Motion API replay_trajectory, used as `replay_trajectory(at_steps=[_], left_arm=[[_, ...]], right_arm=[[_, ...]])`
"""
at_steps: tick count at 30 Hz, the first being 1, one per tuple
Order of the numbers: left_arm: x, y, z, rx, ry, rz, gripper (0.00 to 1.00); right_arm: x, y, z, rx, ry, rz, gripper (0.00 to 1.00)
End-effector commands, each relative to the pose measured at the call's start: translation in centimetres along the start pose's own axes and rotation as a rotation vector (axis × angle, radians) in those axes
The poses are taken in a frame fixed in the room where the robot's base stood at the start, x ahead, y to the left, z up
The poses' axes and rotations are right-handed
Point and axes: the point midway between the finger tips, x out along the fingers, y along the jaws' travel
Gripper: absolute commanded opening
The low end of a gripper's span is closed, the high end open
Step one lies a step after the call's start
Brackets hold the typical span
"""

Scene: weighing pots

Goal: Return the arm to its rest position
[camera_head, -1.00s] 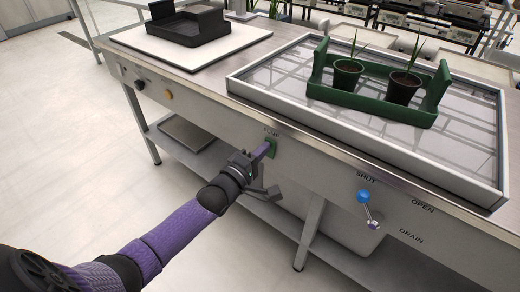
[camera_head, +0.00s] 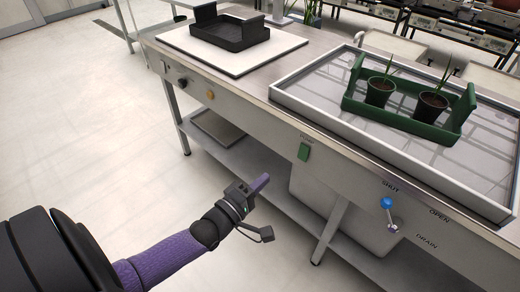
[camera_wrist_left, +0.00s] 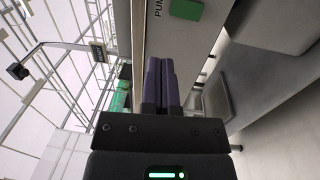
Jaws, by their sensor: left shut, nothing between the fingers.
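My left gripper (camera_head: 262,183) is shut and empty. It is in front of the bench and apart from it, below and to the left of the green pump switch (camera_head: 304,152) on the front panel. In the left wrist view, its two purple fingers (camera_wrist_left: 160,82) lie together, and the green switch (camera_wrist_left: 187,9) shows just beyond their tips. My left arm (camera_head: 160,262) reaches in from the lower left. My right gripper is in neither view.
The bench carries a metal-rimmed tray (camera_head: 290,102) with a green carrier (camera_head: 400,120) and two potted plants. A black tray (camera_head: 232,36) sits on a white board (camera_head: 178,38). A blue-knobbed drain lever (camera_head: 387,204) sticks out in front. The floor at left is clear.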

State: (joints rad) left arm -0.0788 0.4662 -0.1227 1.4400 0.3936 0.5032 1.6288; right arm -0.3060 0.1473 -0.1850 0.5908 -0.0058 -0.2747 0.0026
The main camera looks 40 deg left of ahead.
Motion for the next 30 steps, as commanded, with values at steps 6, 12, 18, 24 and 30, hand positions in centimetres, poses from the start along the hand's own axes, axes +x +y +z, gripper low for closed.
replay_trajectory(at_steps=[6,12,18,24,30], left_arm=[[0.0,-0.1,0.0,0.000,0.000,0.000,0.00],[-0.2,-0.3,0.0,0.017,0.002,-0.017,0.00],[-9.2,-9.2,0.8,0.553,-0.098,-0.563,0.00],[-28.6,-15.6,4.6,1.108,-0.739,-1.138,0.00],[-40.6,-14.8,7.2,1.275,-1.305,-1.279,0.00]], right_arm=[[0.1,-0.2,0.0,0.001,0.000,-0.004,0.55],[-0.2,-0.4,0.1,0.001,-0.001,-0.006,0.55],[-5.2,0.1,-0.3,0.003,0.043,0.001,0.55],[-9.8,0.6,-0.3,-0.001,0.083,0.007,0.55],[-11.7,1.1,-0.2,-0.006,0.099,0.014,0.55]])
